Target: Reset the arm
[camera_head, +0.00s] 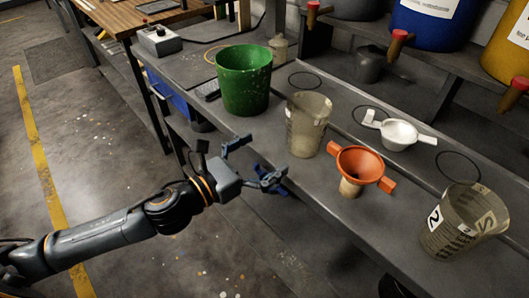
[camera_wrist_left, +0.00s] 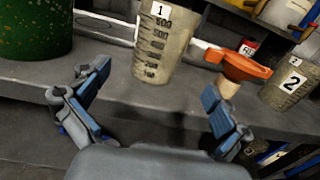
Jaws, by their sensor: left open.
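My left gripper (camera_head: 254,167) is open and empty just off the front edge of the grey bench (camera_head: 330,203). In the left wrist view its two blue fingers (camera_wrist_left: 155,110) stand wide apart, with nothing between them. Beyond them stands the measuring cup labelled 1 (camera_head: 306,125), which also shows in the wrist view (camera_wrist_left: 161,42). To the right of it, an orange funnel (camera_head: 360,165) sits on a tan support. A measuring cup labelled 2 (camera_head: 463,220) stands farther right. My right gripper is not seen in either view.
A green bucket (camera_head: 244,80) stands on the bench left of cup 1. A white strainer (camera_head: 399,134) lies behind the funnel. Blue (camera_head: 435,25) and yellow (camera_head: 505,50) drums with taps stand on the rear shelf. The floor left of the bench is open.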

